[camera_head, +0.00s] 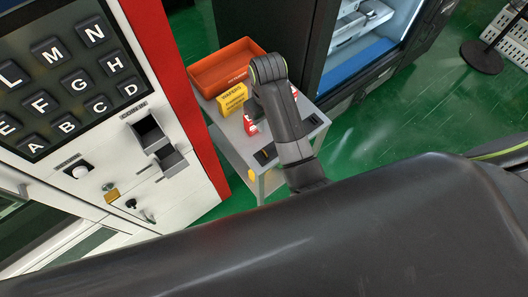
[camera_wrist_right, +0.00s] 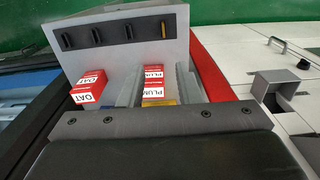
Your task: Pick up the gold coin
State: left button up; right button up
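In the right wrist view a thin gold edge, seemingly the gold coin (camera_wrist_right: 163,28), stands in the rightmost of the dark slots along the far edge of a grey table. In the head view a small yellow round spot (camera_head: 251,175) shows at the table's near left corner; I cannot tell whether it is the coin. My right gripper (camera_wrist_right: 158,72) is open above the table, with its grey fingers apart and nothing held. A red PLUM box (camera_wrist_right: 154,82) shows between the fingers, below them. The coin lies beyond the fingertips. In the head view my arm hides the fingers. My left gripper is not in view.
A red OAT box (camera_wrist_right: 89,88) stands on the grey table (camera_head: 236,142). A yellow wafers box (camera_head: 232,98) and an orange tray (camera_head: 222,68) are at its back. The vending machine (camera_head: 178,118) with letter keys stands close on the left.

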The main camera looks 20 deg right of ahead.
jog(key=b, duration=0.4)
send_over(264, 152)
notch_tip(264, 152, down, 5)
jog(key=f, duration=0.2)
jog(key=f+p, duration=0.1)
jog(key=f, duration=0.1)
jog(key=f+p, duration=0.1)
jog(key=f, duration=0.2)
jog(key=shift+w+d, duration=0.25)
jog(key=shift+d, duration=0.05)
jog(key=shift+s+a+f+p, duration=0.15)
jog(key=shift+f+p, duration=0.25)
jog(key=shift+f, duration=0.25)
jog(key=shift+f+p, duration=0.3)
jog(key=shift+f, duration=1.7)
jog(key=shift+a, duration=0.1)
grip_shut()
